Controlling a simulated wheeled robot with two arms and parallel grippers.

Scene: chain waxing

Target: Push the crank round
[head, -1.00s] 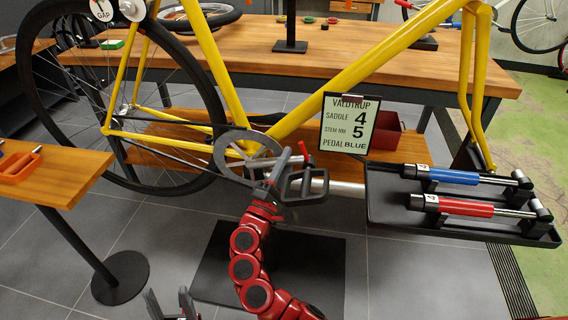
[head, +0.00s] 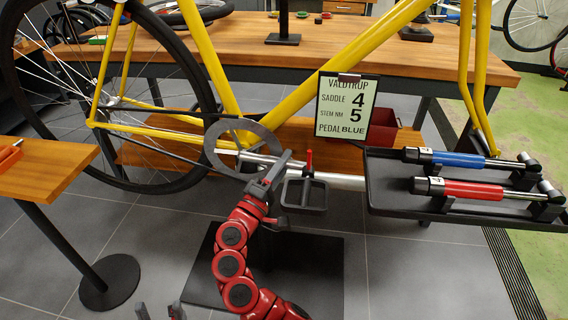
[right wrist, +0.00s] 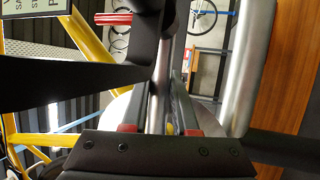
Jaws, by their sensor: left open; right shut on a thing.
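A grey chainring (head: 243,149) sits low on the yellow bicycle frame (head: 345,65). The dark crank runs from it toward the lower right, partly hidden by my right gripper. A dark rectangular pedal (head: 304,208) is beside the gripper, with a red-topped upright piece (head: 308,160) near it. My right gripper (head: 272,174) is shut on the crank just below the chainring. In the right wrist view a dark bar, the crank (right wrist: 163,75), stands between the fingers. My left gripper (head: 158,311) is open and empty at the bottom edge, away from the bicycle.
A black tray (head: 385,201) with a blue and a red tool stands at the right. A sign card (head: 346,107) hangs behind the crank. A small wooden table (head: 45,178) is at the left. A workbench (head: 280,55) runs behind. The lower right floor is clear.

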